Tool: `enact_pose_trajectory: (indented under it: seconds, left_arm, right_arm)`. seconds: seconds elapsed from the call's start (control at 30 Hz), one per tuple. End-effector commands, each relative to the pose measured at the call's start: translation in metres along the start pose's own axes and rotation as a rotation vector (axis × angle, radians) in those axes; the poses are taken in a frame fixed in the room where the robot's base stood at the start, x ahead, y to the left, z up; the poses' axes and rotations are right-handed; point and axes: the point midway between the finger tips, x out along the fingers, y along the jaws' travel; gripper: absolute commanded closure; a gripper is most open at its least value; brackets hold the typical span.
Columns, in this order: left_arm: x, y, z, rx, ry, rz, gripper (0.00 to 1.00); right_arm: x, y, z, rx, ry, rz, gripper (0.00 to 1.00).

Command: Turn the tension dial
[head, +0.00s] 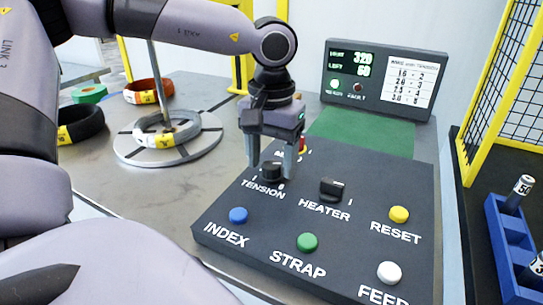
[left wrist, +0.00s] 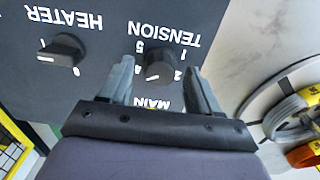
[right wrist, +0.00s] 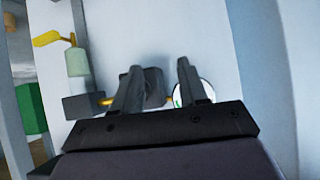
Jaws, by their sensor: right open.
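The black tension dial (head: 272,170) sits on the dark control panel (head: 330,255), above its TENSION label. My left gripper (head: 274,160) points down at it from above. In the left wrist view the dial (left wrist: 158,60) lies between my left fingers (left wrist: 160,75), with a small gap showing on each side. The scale numbers around the dial are partly hidden, and which one it points at cannot be read surely. My right gripper (right wrist: 158,78) is open in the right wrist view, away from the panel, with nothing seen held; it is not in the head view.
The heater knob (head: 332,188) is right of the dial. Blue INDEX (head: 238,215), green STRAP (head: 307,242), yellow RESET (head: 399,214) and white FEED (head: 389,272) buttons are nearby. A display with a wire-and-tension chart (head: 409,78) stands behind. A wrapped coil (head: 165,130) lies left.

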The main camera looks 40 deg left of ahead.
Motion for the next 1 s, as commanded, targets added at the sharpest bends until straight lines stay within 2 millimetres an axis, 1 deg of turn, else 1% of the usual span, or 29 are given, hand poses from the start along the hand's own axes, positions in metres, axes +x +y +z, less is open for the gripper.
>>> enact_pose_trajectory:
  seconds: [0.17,0.27,0.37,0.6,0.7,0.8,1.0]
  left_arm:
    - [0.0,0.0,0.0,0.0,0.0,0.0,0.38]
    - [-0.004,0.0,0.0,-0.001,0.001,0.001,0.38]
    - [-0.017,0.0,-0.001,0.0,0.004,0.001,0.38]
    - [-0.056,0.0,-0.001,-0.001,0.004,0.001,0.38]
    - [-0.066,0.0,0.0,0.0,0.002,0.0,0.38]
    - [-0.071,0.0,0.0,0.0,0.001,0.001,0.38]
    - [-0.072,0.0,0.0,0.0,0.0,0.0,0.38]
  right_arm:
    - [0.0,0.0,0.0,0.0,0.0,0.0,0.57]
    - [-0.001,0.0,-0.001,0.0,0.0,0.0,0.57]
    - [-0.002,0.0,-0.003,0.0,0.0,0.0,0.57]
    - [-0.005,0.0,-0.007,0.0,0.0,0.0,0.57]
    - [-0.006,-0.001,-0.008,0.0,0.0,0.0,0.57]
    - [-0.006,-0.001,-0.009,0.001,0.0,0.0,0.57]
    - [-0.006,-0.001,-0.008,0.001,0.0,0.0,0.57]
